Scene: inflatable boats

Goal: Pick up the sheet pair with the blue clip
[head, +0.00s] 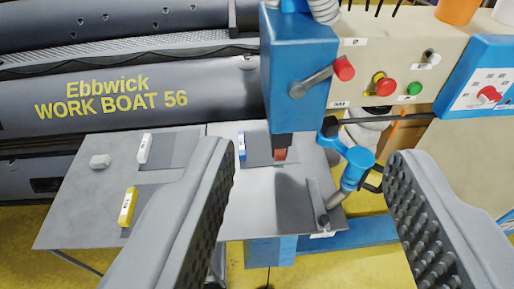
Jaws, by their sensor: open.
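Nothing is between the fingertips. The sheet pair lies beyond the fingers, nearer the left one in the picture.
A white-clipped (145,148) and a yellow-clipped (127,207) sheet lie further left on the table (80,215). The blue machine (300,75) has a red-knobbed lever (343,68). A jointed blue arm (358,165) stands at right. A grey boat (200,95) lies behind.

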